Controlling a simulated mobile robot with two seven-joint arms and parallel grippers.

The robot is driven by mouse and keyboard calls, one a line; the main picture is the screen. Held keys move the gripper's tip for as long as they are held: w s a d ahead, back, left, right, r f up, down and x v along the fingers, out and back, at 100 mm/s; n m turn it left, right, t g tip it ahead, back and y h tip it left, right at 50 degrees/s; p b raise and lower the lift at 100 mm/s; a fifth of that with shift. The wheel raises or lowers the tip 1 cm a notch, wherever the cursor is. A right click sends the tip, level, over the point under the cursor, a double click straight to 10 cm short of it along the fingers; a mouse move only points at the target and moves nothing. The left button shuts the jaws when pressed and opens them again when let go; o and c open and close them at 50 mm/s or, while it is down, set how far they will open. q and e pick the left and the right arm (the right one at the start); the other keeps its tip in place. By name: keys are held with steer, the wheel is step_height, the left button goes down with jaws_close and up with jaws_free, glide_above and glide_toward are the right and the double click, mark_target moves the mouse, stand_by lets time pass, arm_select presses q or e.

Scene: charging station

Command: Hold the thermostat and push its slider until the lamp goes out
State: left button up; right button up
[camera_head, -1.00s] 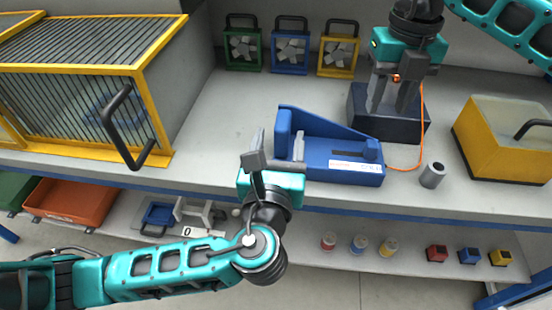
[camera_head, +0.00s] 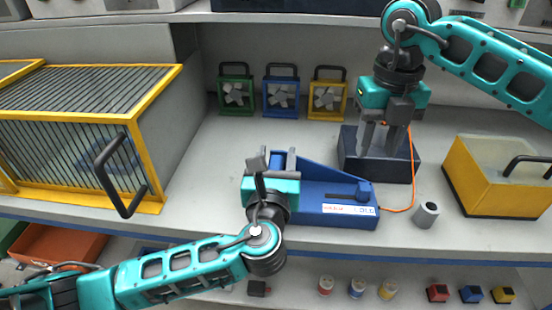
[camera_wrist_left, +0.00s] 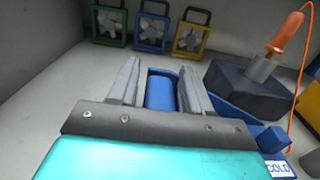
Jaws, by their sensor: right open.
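The blue thermostat (camera_head: 322,192) lies on the bench, with a raised left end and a label at its low right end. A small blue slider block (camera_head: 364,189) sits near that end. My left gripper (camera_head: 273,160) is at the raised end. In the left wrist view its open fingers (camera_wrist_left: 160,85) stand either side of the blue raised part (camera_wrist_left: 160,93), with a gap at the left finger. My right gripper (camera_head: 382,138) is open over a dark block (camera_head: 378,168), around an orange-handled probe (camera_wrist_left: 285,38). I cannot make out a lamp.
An orange cable (camera_head: 411,180) runs from the probe to the thermostat. A grey cylinder (camera_head: 426,214) and a yellow box (camera_head: 498,185) stand right. A yellow-framed cage (camera_head: 155,140) stands left, and small fans (camera_head: 281,97) at the back. The bench's front edge is close.

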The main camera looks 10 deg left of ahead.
arm_select(q)
jaws_close()
arm_select(e)
steer(key=shift+d, duration=0.1)
steer(key=shift+c, duration=1)
steer(key=d+f, duration=0.1)
steer(key=d+f+m, duration=0.1)
steer(key=shift+w+d, duration=0.2)
steer(key=shift+d, duration=0.15)
jaws_close()
steer(key=shift+m, duration=0.3)
step_height(320, 180, down, 9)
steer(key=shift+d+f, duration=0.1)
steer(key=shift+f, duration=0.05)
stand_by(0.5)
